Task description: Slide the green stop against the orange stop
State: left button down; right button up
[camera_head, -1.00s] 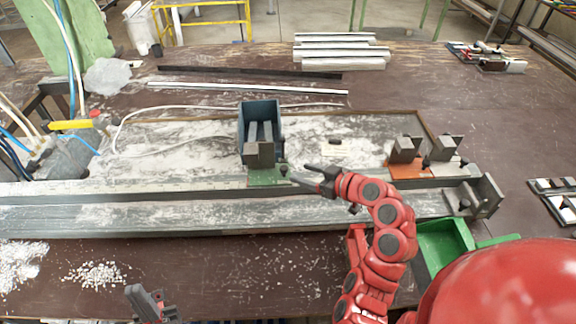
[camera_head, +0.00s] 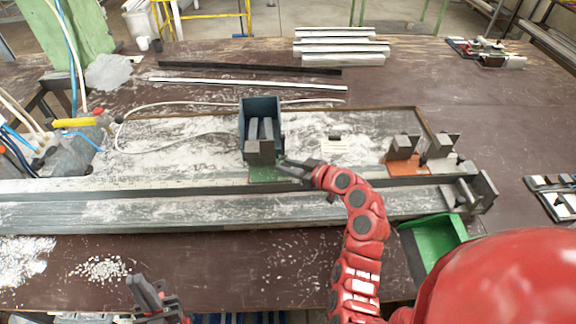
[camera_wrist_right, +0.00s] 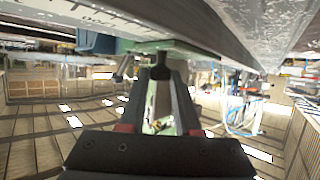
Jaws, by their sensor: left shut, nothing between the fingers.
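The green stop (camera_head: 270,175) sits on the rail (camera_head: 120,187) near the middle in the head view, with a dark block standing on it. The orange stop (camera_head: 407,167) is further right on the rail, with a wide gap between the two. My right gripper (camera_head: 284,168) is at the right end of the green stop. In the right wrist view its fingers (camera_wrist_right: 161,78) stand apart, either side of a dark knob (camera_wrist_right: 160,60) under the green plate (camera_wrist_right: 180,48); whether they touch it is unclear. My left gripper (camera_head: 150,297) is shut and empty at the bottom left.
A blue bin (camera_head: 245,115) stands just behind the green stop. A dark end block (camera_head: 487,190) closes the rail's right end. A green tray (camera_head: 435,240) is in front of it. White pellets (camera_head: 100,269) lie on the table at the left.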

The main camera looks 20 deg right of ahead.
grip_shut()
dwell(1.0)
